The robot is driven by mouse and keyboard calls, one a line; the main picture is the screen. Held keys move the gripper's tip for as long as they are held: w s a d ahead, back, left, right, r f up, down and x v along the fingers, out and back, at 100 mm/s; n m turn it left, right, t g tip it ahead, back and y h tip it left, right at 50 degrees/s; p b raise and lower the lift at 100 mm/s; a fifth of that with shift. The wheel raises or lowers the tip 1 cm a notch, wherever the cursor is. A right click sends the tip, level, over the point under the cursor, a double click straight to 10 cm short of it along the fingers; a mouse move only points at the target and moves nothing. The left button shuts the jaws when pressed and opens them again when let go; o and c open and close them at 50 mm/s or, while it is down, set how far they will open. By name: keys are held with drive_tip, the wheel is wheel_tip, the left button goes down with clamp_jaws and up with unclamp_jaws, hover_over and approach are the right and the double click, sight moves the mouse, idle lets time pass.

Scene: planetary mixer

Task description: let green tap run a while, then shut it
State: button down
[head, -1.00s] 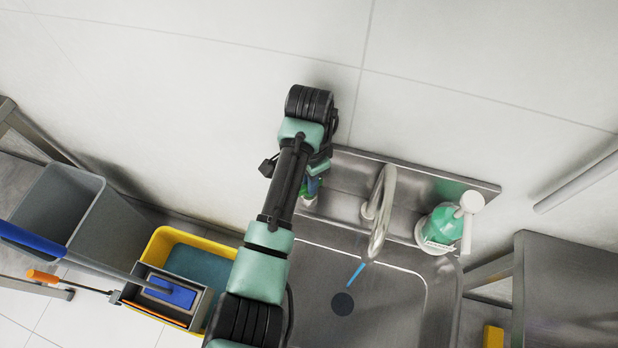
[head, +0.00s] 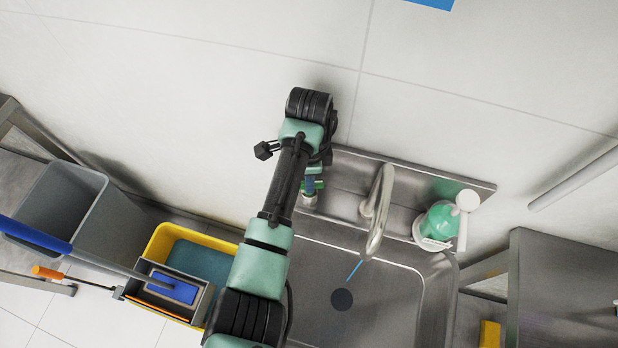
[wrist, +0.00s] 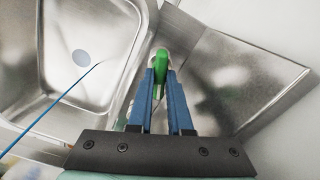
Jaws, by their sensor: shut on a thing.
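The green tap handle (wrist: 160,66) is between the blue fingers of my gripper (wrist: 160,80) in the wrist view, and the gripper is shut on it. In the head view, my gripper (head: 311,183) is at the left of the sink's back ledge, with a bit of green (head: 319,185) showing beside it; my arm hides part of it. The curved metal spout (head: 381,205) stands to the right. A thin blue water stream (head: 354,271) runs from it towards the dark drain (head: 342,299). The stream (wrist: 55,103) also shows in the wrist view.
The steel sink (head: 395,300) lies below the spout. A green and white bottle (head: 438,222) stands on its right back ledge. A yellow mop bucket (head: 166,238) and a grey bin (head: 60,200) are at left. A steel table (head: 560,290) is at right.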

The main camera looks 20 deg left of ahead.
drive_tip(key=m+p, duration=0.1)
drive_tip(key=m, duration=0.3)
drive_tip(key=c, duration=0.7)
unclamp_jaws()
drive_tip(key=shift+r, duration=0.15)
wheel_tip(320, 180, up, 7)
drive_tip(key=p, duration=0.7)
